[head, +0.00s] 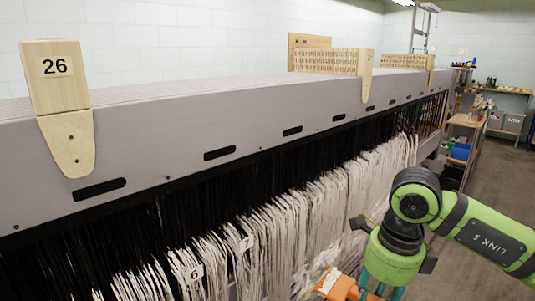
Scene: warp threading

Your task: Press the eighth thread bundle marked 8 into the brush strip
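White thread bundles (345,190) hang in a long row below the grey beam, in front of dark strands (230,190). Small tags marked 6 (195,273) and 7 (247,243) sit on bundles at the lower left. I see no tag marked 8. A dark band (235,168) runs under the beam's lower edge; I cannot tell whether it is the brush strip. My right gripper (350,288), with orange and teal parts, is at the bottom edge, right of tag 7 and close to the white threads. Its fingertips are partly cut off, and its grip is unclear. My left gripper is out of view.
The long grey beam (210,125) with dark slots crosses the view. A wooden block marked 26 (55,78) stands on its near end, and more wooden blocks (330,61) stand further back. Shelves (505,121) with bins stand at the far right, beside open floor (500,185).

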